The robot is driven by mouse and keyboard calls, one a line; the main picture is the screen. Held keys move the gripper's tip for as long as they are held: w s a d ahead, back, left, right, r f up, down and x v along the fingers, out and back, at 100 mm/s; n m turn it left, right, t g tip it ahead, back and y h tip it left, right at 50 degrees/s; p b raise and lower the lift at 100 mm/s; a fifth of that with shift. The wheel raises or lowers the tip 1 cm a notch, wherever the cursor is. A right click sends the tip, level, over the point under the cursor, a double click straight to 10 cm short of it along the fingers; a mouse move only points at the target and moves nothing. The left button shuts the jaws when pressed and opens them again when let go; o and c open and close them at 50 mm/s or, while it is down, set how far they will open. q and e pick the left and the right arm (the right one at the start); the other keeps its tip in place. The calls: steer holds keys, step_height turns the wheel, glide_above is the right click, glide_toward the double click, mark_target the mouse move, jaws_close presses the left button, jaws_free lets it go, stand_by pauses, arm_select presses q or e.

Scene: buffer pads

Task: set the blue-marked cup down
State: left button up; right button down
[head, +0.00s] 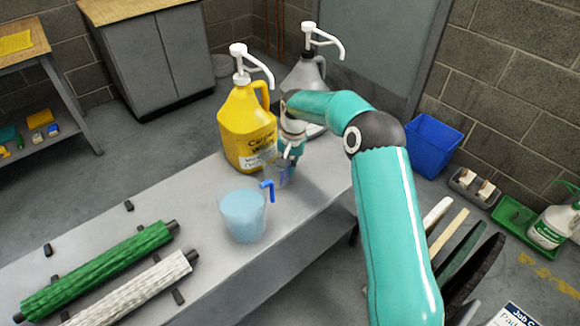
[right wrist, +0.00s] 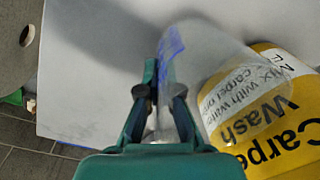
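The blue-marked cup (head: 277,175) is small and clear, and stands or hangs just over the grey bench (head: 312,192), in front of the yellow jug. I cannot tell whether its base touches. My right gripper (head: 288,155) is at its rim. In the right wrist view the clear cup (right wrist: 208,62) has a blue mark on its near side, and my right gripper (right wrist: 160,92) has its fingers closed on the cup's wall there. The jug's label shows through the cup. My left gripper is not in view.
A yellow Carpet Wash jug (head: 246,125) with a pump stands close behind the cup, a grey pump jug (head: 306,73) farther back. A clear pitcher (head: 243,214) of pale blue liquid with a blue handle stands close in front. Green (head: 95,268) and white (head: 135,290) rollers lie at left.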

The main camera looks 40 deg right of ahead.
steer(key=c, duration=1.3)
jaws_free()
steer(key=r, duration=0.4)
steer(key=r+p, duration=0.1)
steer(key=r, duration=0.7)
steer(key=shift+s+d, duration=0.2)
steer(key=shift+s, duration=0.15)
